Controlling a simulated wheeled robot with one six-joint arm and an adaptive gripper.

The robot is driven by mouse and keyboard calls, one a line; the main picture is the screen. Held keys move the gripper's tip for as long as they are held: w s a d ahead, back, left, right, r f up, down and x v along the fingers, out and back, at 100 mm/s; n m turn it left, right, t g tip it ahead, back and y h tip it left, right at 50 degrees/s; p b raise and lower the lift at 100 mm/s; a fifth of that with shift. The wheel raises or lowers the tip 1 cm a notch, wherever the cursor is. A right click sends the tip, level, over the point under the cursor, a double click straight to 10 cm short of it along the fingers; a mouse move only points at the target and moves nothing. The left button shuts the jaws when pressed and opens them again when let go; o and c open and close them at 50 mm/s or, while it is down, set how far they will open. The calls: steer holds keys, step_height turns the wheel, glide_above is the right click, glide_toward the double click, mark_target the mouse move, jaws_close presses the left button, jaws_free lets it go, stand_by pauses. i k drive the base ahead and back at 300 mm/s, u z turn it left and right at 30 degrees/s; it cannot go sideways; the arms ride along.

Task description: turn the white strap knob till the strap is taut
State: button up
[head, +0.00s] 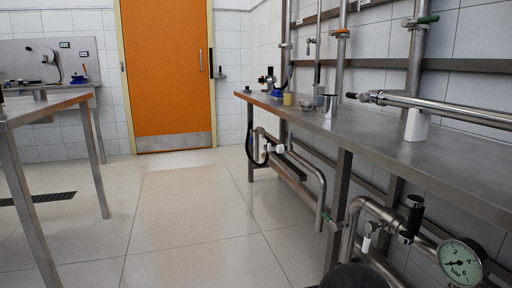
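I cannot make out a strap, and no part in view is clearly the white strap knob. Small white parts show in the head view. A white fitting (280,149) is on the piping below the bench. A white lever (367,243) hangs on the lower pipe. My gripper is not in view.
A pressure gauge (461,262) is at lower right. A metal table (40,104) stands left. The tiled floor (190,215) between is clear to an orange door (167,65).

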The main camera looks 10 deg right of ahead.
mark_target(280, 148)
steer(key=i, duration=0.7)
steer(key=z, duration=0.6)
steer(key=i, duration=0.5)
steer(key=z, duration=0.35)
